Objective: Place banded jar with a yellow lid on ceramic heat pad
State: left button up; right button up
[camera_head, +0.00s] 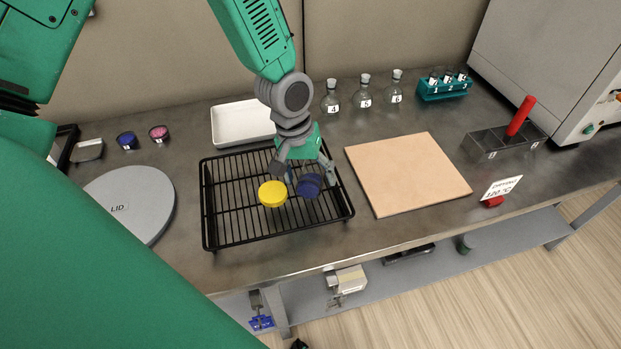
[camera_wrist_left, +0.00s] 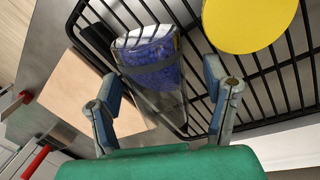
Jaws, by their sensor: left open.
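The yellow lid also shows at the top right of the left wrist view (camera_wrist_left: 250,20). The tan square pad (camera_head: 405,172) lies bare to the right of the rack.
A white tray (camera_head: 240,122) is behind the rack and a grey lid disc (camera_head: 130,200) at its left. Several flasks (camera_head: 364,92) stand at the back. A sign (camera_head: 502,187) and a metal block with a red handle (camera_head: 505,140) are right of the pad.

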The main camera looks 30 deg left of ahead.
pick_arm(q)
jog(key=shift+f, duration=0.3)
jog(key=shift+d+r, duration=0.1)
jog(key=shift+d, duration=0.1)
jog(key=c, duration=0.3)
jog(key=shift+d, duration=0.1)
jog(key=c, duration=1.1)
jog(key=shift+c, duration=0.5)
